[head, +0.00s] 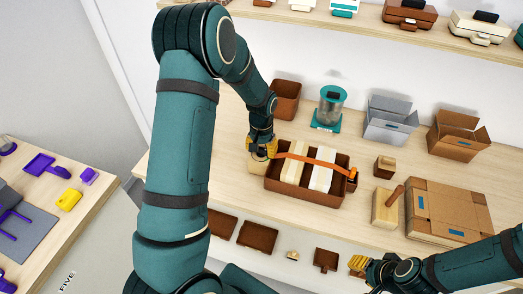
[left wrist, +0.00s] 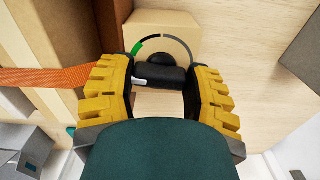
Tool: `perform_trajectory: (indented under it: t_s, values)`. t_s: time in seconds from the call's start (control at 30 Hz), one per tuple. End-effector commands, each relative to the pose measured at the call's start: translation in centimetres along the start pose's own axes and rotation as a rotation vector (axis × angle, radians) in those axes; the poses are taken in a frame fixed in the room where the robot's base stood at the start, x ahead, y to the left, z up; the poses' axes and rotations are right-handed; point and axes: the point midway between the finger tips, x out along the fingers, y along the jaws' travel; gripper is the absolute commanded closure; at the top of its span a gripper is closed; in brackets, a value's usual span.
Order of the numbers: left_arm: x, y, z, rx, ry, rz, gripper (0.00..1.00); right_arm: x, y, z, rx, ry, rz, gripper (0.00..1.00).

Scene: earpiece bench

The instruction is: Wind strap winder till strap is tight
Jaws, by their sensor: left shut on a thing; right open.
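The strap winder is a tan block (head: 257,166) at the left end of a brown crate (head: 303,199). In the left wrist view, its face (left wrist: 180,28) bears a thin dark ring with a green mark and a black knob (left wrist: 158,74). My left gripper (head: 263,147) is shut on the black knob, with its yellow fingers (left wrist: 160,85) on both sides. An orange strap (head: 312,161) crosses over two pale blocks in the crate; it also shows in the left wrist view (left wrist: 45,77). I cannot tell how tight it is. My right gripper (head: 358,264) is open and empty, low at the front right.
An orange buckle piece (head: 352,178) sits at the crate's right end. A wooden block with a brown handle (head: 385,209) and a flat cardboard box (head: 448,210) stand to the right. A teal-based jar (head: 330,108) and open boxes (head: 391,119) stand behind. Shelves lie above and below.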

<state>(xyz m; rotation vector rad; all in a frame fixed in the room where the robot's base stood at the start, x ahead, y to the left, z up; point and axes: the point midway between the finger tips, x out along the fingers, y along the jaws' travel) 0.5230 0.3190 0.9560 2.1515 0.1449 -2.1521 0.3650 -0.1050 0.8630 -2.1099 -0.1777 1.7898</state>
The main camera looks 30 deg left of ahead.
Motion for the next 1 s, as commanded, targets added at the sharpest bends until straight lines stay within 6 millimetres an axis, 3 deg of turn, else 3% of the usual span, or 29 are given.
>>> perform_trajectory:
  t_s: [0.5, 1.0]
  values:
    - [-0.01, -0.05, 0.04, 0.396, 0.001, 0.0, 0.84, 1.05, 0.35, 0.13, 0.0, 0.0, 0.002, 0.53]
    - [-0.06, -0.04, 0.02, 0.51, 0.001, 0.0, 0.84, 1.21, 0.39, 0.15, 0.0, 0.0, 0.003, 0.53]
